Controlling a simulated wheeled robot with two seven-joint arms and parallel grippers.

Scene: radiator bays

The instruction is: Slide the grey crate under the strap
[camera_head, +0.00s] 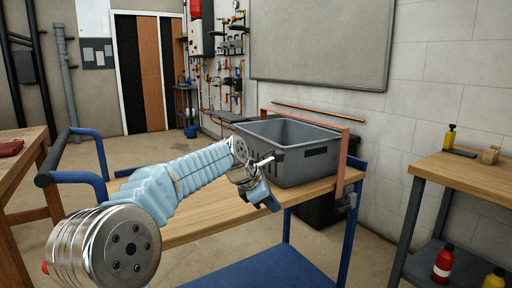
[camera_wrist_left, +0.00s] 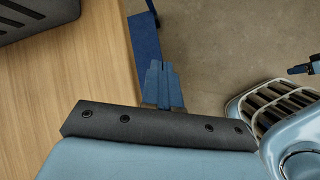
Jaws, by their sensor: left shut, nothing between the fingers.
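The grey crate (camera_head: 308,164) is an open, empty-looking bin standing upright on the wooden top of a blue-framed cart. Part of it shows at the top left of the left wrist view (camera_wrist_left: 35,15). The strap (camera_head: 343,158) is a salmon-red band rising at the cart's far right end and running across behind the crate's far rim. I cannot tell whether any of the crate is beneath it. My left gripper (camera_head: 268,200) is shut and empty, at the cart top's near edge, just in front of the crate. Its closed fingers also show in the left wrist view (camera_wrist_left: 162,80).
The cart's wooden top (camera_head: 205,208) is bare left of the crate. A blue handle (camera_head: 80,178) rises at its left end. A workbench (camera_head: 470,178) with bottles stands at right, another table (camera_head: 22,160) at left. A dark bin (camera_head: 318,208) sits behind the cart.

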